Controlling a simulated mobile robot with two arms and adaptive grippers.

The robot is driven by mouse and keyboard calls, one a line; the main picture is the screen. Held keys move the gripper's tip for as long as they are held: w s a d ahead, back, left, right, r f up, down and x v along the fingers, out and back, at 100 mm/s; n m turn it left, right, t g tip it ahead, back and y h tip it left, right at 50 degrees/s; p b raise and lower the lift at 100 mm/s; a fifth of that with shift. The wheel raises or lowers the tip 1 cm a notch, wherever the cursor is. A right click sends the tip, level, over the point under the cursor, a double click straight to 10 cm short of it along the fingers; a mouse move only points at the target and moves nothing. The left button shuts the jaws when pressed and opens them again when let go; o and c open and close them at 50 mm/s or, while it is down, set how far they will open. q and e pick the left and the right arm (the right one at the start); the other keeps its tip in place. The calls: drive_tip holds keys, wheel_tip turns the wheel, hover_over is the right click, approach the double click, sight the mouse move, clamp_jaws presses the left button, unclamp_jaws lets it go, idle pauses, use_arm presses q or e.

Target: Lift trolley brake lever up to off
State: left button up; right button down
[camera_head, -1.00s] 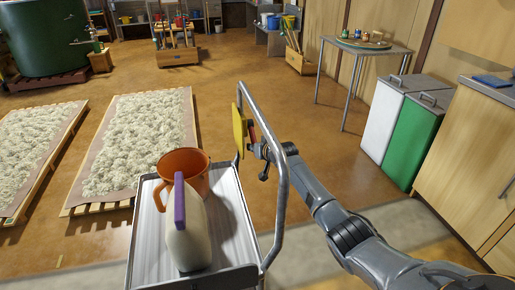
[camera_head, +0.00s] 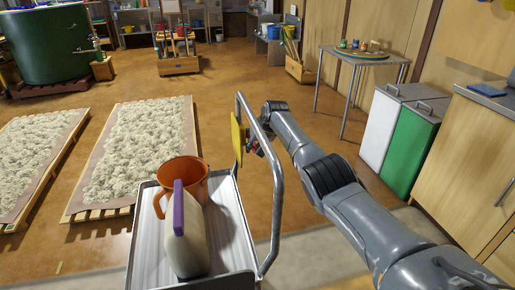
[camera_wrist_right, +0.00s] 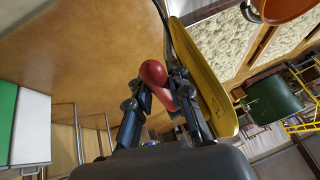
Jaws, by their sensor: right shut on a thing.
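The red brake lever (camera_wrist_right: 154,74) shows in the right wrist view, with its rounded knob between my fingers. It is beside a yellow plate (camera_wrist_right: 203,80), which also shows in the head view (camera_head: 237,138) on the trolley's handle side. My right gripper (camera_wrist_right: 160,84) is shut on the lever. In the head view my right gripper (camera_head: 254,147) is by the yellow plate, behind the trolley's handle rail (camera_head: 277,185), and the lever is mostly hidden there. The trolley (camera_head: 226,232) has a grey metal tray. My left gripper is not in view.
White and green bins (camera_head: 410,150), a small table (camera_head: 365,54) and a wooden cabinet are at right. Fleece-covered pallets (camera_head: 140,150) lie at left.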

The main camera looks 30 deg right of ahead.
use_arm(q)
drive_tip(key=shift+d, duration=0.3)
use_arm(e)
drive_tip(key=shift+r, duration=0.1)
drive_tip(key=c, duration=1.2)
unclamp_jaws()
drive_tip(key=shift+s+d+r, duration=0.15)
drive_tip(key=shift+s+r, duration=0.05)
drive_tip(key=shift+r, duration=0.4)
drive_tip(key=v, duration=1)
drive_tip(key=shift+s+r, duration=0.2)
drive_tip(key=shift+r, duration=0.15)
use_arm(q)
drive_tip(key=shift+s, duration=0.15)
use_arm(e)
drive_tip(key=shift+f, duration=0.1)
